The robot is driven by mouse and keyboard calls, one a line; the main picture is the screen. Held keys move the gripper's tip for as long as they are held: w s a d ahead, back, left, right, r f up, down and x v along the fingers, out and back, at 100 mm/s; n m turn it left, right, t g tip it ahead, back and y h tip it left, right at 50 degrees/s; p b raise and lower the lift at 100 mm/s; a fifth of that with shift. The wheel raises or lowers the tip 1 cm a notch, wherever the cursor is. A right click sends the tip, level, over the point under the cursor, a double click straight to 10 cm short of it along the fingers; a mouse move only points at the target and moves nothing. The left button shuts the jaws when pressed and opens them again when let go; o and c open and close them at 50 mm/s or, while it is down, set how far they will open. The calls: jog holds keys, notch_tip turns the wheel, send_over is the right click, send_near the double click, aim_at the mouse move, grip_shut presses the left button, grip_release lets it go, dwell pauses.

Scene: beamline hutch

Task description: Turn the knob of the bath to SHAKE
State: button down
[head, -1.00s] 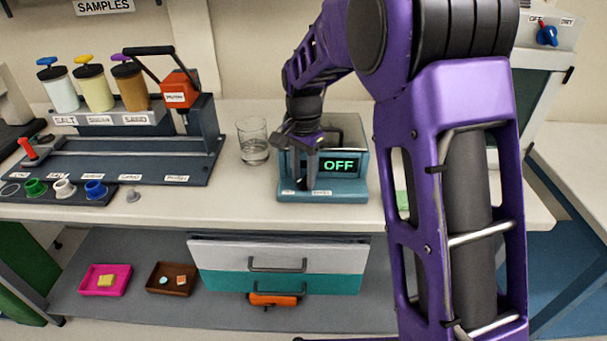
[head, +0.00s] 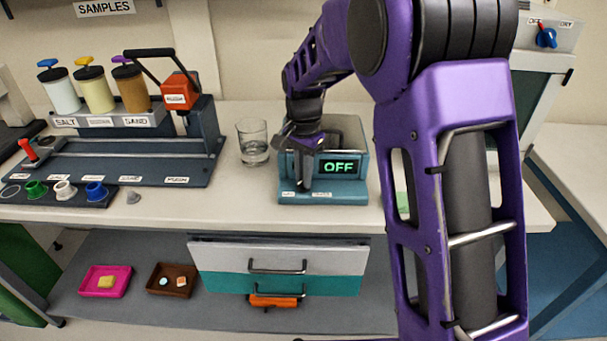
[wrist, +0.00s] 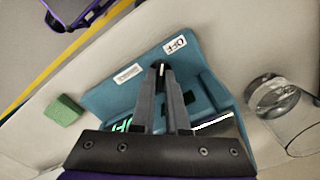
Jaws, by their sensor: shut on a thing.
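The bath (head: 350,187) is a teal box on the bench, and its lit green display (head: 338,167) reads OFF. In the wrist view, the bath's sloped front (wrist: 105,92) carries two white labels; one reads OFF and the other is too small to read. My gripper (head: 303,187) reaches down in front of the bath. In the wrist view, my gripper (wrist: 160,70) is shut on the knob (wrist: 161,67), a small dark piece with a pale mark between the fingertips. The fingers hide most of the knob and part of the display.
A glass beaker (head: 252,142) with clear liquid stands just left of the bath. Further left is a dark rig (head: 110,160) with jars and a red-headed press. A green block (wrist: 64,110) lies beside the bath. Drawers (head: 275,270) sit below the bench.

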jog(key=n+p, duration=0.1)
jog(key=n, duration=0.2)
jog(key=shift+r+n+p, duration=0.15)
jog(key=shift+n+p, duration=0.15)
jog(key=shift+p, duration=0.05)
jog(key=n+p, duration=0.1)
jog(key=n, duration=0.3)
jog(key=shift+n+p, duration=0.3)
jog(key=n+p, duration=0.1)
jog(key=n, duration=0.2)
jog(key=shift+d, duration=0.1)
jog(key=shift+w+n+p, duration=0.1)
jog(key=shift+n+p, duration=0.4)
jog(key=shift+n, duration=1.7)
jog(key=c, duration=0.9)
grip_release()
notch_tip(320, 180, up, 17)
jog(key=shift+r+p, duration=0.1)
jog(key=shift+p, duration=0.85)
